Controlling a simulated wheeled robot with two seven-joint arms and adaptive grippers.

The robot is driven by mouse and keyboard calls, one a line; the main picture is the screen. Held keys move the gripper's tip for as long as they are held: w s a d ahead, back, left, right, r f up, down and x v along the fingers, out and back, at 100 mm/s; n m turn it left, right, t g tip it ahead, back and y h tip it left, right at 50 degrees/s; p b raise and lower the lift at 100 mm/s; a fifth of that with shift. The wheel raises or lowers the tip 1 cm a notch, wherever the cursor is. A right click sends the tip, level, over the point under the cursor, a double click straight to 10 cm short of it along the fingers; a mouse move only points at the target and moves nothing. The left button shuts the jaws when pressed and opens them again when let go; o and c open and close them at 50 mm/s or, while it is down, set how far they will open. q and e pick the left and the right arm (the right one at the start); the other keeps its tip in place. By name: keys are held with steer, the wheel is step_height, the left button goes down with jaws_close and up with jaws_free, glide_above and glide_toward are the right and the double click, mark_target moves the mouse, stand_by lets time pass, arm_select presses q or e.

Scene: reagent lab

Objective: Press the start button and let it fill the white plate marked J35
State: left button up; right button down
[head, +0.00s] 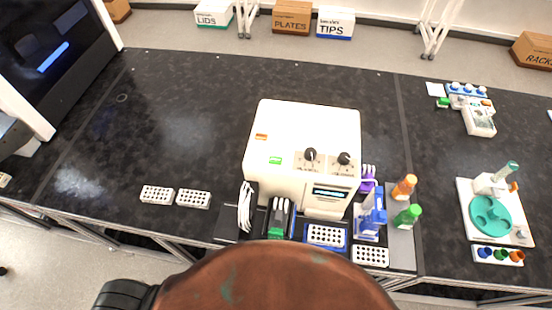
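A large white machine (305,140) stands at the middle of the bench, with two black knobs and a small lit display (331,194) on its front. A small green patch (275,160) and an orange patch (261,137) show on its top; I cannot tell which control is the start button. A white plate (326,235) sits on a blue-edged holder at the machine's front. Other white plates lie at front right (370,256) and to the left (157,195), (194,199). The J35 mark is not legible on any plate. Neither gripper is in view.
Orange-capped (404,187) and green-capped (408,216) bottles and a blue stand (371,215) are right of the machine. A green-and-black item (279,218) stands at its front left. A teal round device (491,215) is farther right. The bench's left middle is clear.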

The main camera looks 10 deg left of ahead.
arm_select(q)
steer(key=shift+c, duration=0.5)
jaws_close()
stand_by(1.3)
